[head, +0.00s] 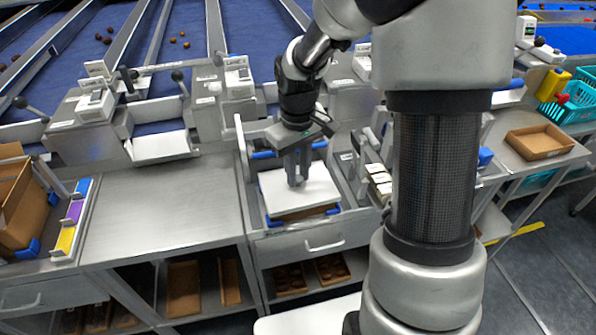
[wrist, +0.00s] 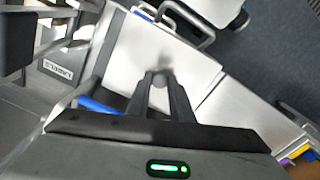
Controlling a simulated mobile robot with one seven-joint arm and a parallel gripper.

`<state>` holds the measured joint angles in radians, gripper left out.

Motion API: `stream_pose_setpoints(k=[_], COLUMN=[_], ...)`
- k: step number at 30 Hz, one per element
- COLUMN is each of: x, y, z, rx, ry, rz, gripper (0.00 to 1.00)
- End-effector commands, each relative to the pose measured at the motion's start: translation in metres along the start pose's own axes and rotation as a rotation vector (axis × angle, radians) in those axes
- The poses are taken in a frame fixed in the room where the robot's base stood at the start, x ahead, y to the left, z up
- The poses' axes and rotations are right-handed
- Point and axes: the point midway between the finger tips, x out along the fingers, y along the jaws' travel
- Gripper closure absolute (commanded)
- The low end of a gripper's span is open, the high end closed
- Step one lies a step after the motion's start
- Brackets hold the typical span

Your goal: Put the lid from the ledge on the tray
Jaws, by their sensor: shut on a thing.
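A flat white lid (head: 318,190) is in the bay at the middle of the head view. My gripper (head: 296,182) points straight down and is shut on the lid near its centre. The lid lies level above a brown tray (head: 302,214), whose front edge shows below it; most of the tray is hidden. I cannot tell whether the lid touches the tray all round. In the wrist view my fingertips (wrist: 164,80) close on a small grey knob on the pale lid (wrist: 150,50).
Blue corner pieces (head: 275,221) stand around the tray, with a drawer handle (head: 325,246) below. A clear metal worktop (head: 165,205) lies to the left. Blue, purple and yellow blocks (head: 68,235) stand at far left. An empty brown tray (head: 540,141) sits on the right table.

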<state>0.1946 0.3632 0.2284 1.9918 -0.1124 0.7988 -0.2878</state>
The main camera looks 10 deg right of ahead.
Motion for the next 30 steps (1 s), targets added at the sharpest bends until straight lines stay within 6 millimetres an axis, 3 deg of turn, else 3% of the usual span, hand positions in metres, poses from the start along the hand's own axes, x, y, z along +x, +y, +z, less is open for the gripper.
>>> stream_pose_setpoints(k=[23,24,27,30], x=[0.0079,0.0072,0.0072,0.0072], y=[-0.0001,-0.0001,-0.0001,-0.0001], z=[-0.0001,-0.0002,-0.0001,-0.0001], rx=[0.0,0.0,0.0,0.0], ry=[0.0,0.0,0.0,0.0], rz=[0.0,0.0,0.0,0.0], gripper=[1.0,0.73,0.58,0.58])
